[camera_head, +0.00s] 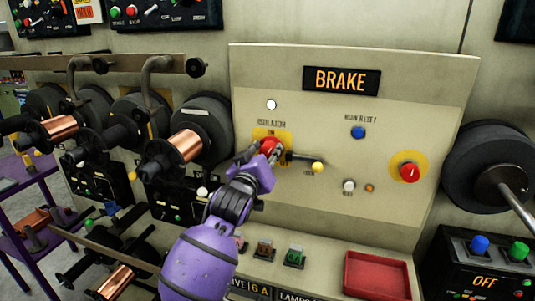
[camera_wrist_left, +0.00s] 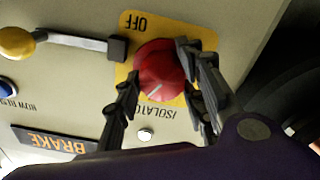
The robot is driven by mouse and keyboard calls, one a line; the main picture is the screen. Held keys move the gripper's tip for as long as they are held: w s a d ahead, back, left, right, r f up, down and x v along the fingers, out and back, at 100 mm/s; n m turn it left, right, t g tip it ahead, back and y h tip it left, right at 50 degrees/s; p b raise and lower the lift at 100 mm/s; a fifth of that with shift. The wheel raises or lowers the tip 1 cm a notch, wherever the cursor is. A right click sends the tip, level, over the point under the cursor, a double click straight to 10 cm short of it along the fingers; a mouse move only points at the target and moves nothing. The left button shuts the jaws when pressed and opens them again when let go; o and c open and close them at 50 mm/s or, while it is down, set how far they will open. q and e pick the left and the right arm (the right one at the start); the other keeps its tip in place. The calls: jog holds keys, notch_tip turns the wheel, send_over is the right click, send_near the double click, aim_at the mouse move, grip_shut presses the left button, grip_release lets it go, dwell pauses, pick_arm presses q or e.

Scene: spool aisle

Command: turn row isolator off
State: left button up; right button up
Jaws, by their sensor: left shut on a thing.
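The row isolator is a red round knob (camera_head: 269,146) on a yellow plate (camera_head: 283,155) on the left part of the beige BRAKE panel (camera_head: 340,206). In the left wrist view the red knob (camera_wrist_left: 157,62) appears upside down, with a short white line on its face. The word OFF shows on the yellow plate (camera_wrist_left: 130,24) and ISOLATOR below the knob. My left gripper (camera_wrist_left: 158,68) has its two black fingers on either side of the knob and is shut on it. In the head view my left gripper (camera_head: 265,157) partly covers the knob. My right gripper is not in view.
A black lever with a yellow ball (camera_head: 318,167) sticks out close right of the knob. A blue button (camera_head: 358,132) and another red knob (camera_head: 409,172) are further right. Copper spools (camera_head: 177,155) jut out at left. A red tray (camera_head: 379,272) lies below.

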pick_arm(q)
jog(key=m, duration=0.6)
jog(key=shift+d+r+m, duration=0.15)
jog(key=shift+m, duration=0.15)
jog(key=m, duration=0.5)
jog(key=shift+f, duration=0.2)
jog(key=o, duration=1.1)
jog(key=shift+d, duration=0.1)
jog(key=shift+s, duration=0.1)
jog(key=shift+f, duration=0.1)
jog(key=shift+s+a, duration=0.2)
jog(key=v, duration=1.1)
jog(key=shift+s, duration=0.25)
